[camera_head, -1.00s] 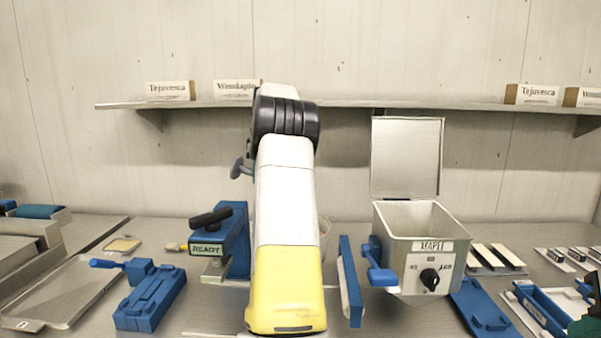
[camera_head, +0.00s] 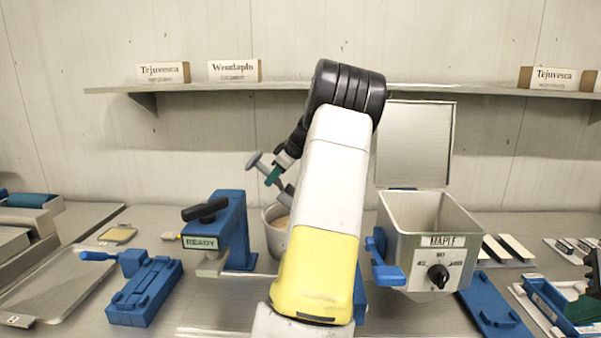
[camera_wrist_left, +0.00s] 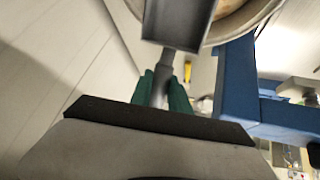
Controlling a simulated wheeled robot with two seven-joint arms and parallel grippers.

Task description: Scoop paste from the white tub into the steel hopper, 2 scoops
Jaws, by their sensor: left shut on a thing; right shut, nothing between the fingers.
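My left gripper (camera_head: 279,172) is shut on the grey handle of a scoop (camera_head: 259,163), above and slightly behind the white tub (camera_head: 273,240). The tub holds tan paste and is partly hidden by my left arm. In the left wrist view the green fingers (camera_wrist_left: 162,95) grip the handle, and the grey scoop head (camera_wrist_left: 180,22) overlaps the tub's rim (camera_wrist_left: 240,20). My right gripper (camera_head: 583,309) is shut and empty at the right edge.
A blue press-like device marked READY (camera_head: 228,235) stands left of the tub. A blue fixture (camera_head: 145,290) and a metal tray (camera_head: 55,288) lie further left. A blue handle (camera_head: 387,270) juts from the hopper's left side. A shelf (camera_head: 300,87) runs along the wall.

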